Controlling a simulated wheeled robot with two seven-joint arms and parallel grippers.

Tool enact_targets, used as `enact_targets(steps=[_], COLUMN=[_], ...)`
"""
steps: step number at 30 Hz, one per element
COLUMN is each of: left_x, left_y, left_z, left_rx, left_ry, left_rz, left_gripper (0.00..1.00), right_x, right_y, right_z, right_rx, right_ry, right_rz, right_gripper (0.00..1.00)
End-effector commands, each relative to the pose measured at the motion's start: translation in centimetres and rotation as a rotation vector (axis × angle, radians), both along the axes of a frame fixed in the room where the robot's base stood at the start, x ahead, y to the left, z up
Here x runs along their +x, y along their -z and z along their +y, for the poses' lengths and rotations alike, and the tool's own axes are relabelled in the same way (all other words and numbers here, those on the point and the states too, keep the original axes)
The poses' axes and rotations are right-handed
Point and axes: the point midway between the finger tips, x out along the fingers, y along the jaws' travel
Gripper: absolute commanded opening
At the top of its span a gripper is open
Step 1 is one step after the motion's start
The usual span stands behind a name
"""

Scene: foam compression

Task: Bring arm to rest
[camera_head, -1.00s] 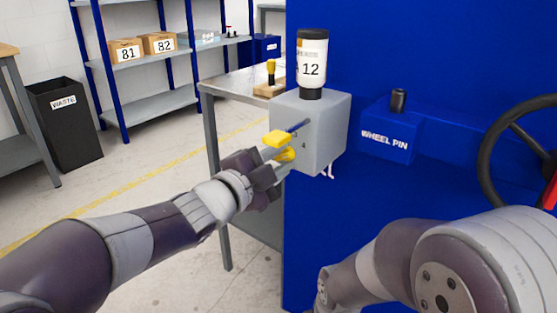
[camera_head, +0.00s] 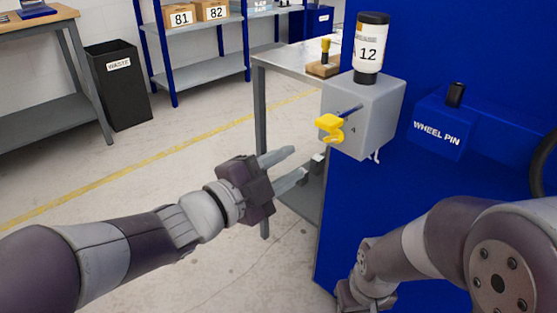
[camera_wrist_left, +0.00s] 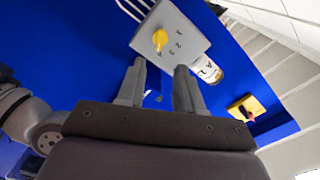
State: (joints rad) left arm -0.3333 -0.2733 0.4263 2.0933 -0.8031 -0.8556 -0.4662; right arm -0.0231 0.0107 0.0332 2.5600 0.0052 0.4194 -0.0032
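My left gripper (camera_head: 300,161) is in the middle of the head view, its two fingers apart with nothing between them. It is below and left of the grey box (camera_head: 372,118) with the yellow handle (camera_head: 331,128), clear of both. In the left wrist view, the open fingers (camera_wrist_left: 161,68) point toward the grey box (camera_wrist_left: 172,30) and its yellow knob (camera_wrist_left: 159,39), with a gap between. My right arm (camera_head: 430,240) is bent at the lower right of the head view; its gripper fingers are not visible.
The grey box is on a blue panel (camera_head: 460,50). A bottle labelled 12 (camera_head: 369,50) stands on the box. A WHEEL PIN holder (camera_head: 437,131) is to its right. A grey table (camera_head: 290,65) stands behind. A waste bin (camera_head: 118,85) and open floor are to the left.

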Motion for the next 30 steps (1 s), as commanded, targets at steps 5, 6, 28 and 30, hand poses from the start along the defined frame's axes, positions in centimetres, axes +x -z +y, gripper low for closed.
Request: enact_targets(steps=[5,6,28,30], left_x=[-0.9,-1.0,-0.9,-3.5], left_y=[0.0,0.1,16.1,18.7], left_z=[1.2,1.3,15.5,18.1], left_rx=[0.000,0.000,-0.044,-0.068], left_ry=[0.000,0.000,-0.829,-0.994], left_rz=[0.002,0.002,0.975,1.168], left_gripper=[0.36,0.36,0.36,0.36], right_x=[0.0,0.0,0.0,0.0], right_y=[-0.5,-0.5,-1.4,-1.8], right_z=[0.0,0.0,0.0,0.0], right_rx=[0.000,0.000,0.000,0.000], right_ry=[0.000,0.000,0.000,0.000], right_rz=[0.000,0.000,0.000,0.000], right_gripper=[0.43,0.43,0.43,0.43])
